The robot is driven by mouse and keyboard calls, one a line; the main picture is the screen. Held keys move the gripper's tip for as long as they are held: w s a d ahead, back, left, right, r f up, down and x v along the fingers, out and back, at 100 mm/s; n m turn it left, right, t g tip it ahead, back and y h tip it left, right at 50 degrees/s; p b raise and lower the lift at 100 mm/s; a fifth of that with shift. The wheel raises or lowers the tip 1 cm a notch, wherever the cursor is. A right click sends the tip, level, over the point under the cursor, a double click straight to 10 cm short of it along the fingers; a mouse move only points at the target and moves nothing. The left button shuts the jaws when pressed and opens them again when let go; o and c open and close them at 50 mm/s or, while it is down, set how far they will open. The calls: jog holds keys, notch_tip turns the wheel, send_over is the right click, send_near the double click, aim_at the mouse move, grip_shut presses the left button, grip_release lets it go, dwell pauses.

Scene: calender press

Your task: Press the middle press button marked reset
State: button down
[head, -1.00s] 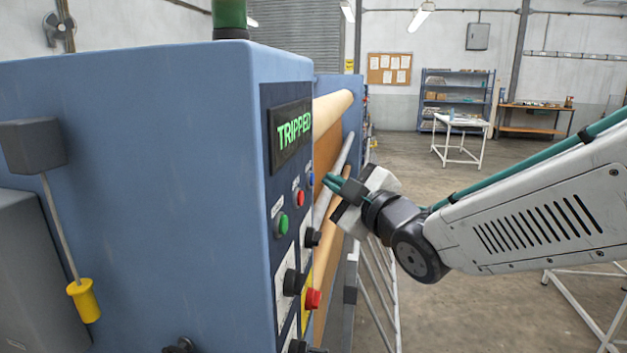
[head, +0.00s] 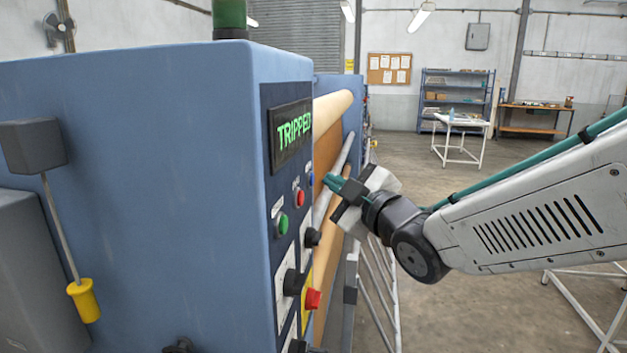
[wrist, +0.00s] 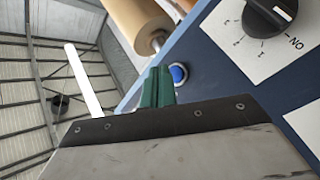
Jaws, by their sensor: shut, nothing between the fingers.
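The press's control panel has a row of three push buttons: green (head: 282,224), red (head: 298,197) in the middle, and blue (head: 310,178) at the far end. Their small labels are too blurred to read in the head view. My gripper (head: 329,182) is shut and empty, its teal fingertips just right of the blue button in the picture; the exact gap is unclear. In the wrist view the shut fingers (wrist: 157,87) appear beside the blue button (wrist: 178,74), with no clear contact. The red and green buttons do not show there.
A display (head: 291,133) reads TRIPPED. Black knobs and a red mushroom button (head: 313,299) sit lower on the panel. A selector knob (wrist: 270,16) shows in the wrist view. Rollers (head: 333,106) lie behind the panel. Open floor is to the right.

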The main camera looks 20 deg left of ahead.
jog(key=shift+a, duration=0.1)
dwell(0.7)
jog(key=shift+s+a, duration=0.1)
jog(key=shift+a, duration=0.25)
jog(key=shift+s+a, duration=0.1)
jog(key=shift+a, duration=0.25)
dwell(0.6)
dwell(0.3)
jog(key=shift+w+d, duration=0.2)
jog(key=shift+d, duration=0.6)
jog(key=shift+d, duration=0.1)
jog(key=d, duration=0.2)
jog(key=w+d, duration=0.1)
jog(key=d, duration=0.1)
jog(key=shift+d, duration=0.3)
dwell(0.4)
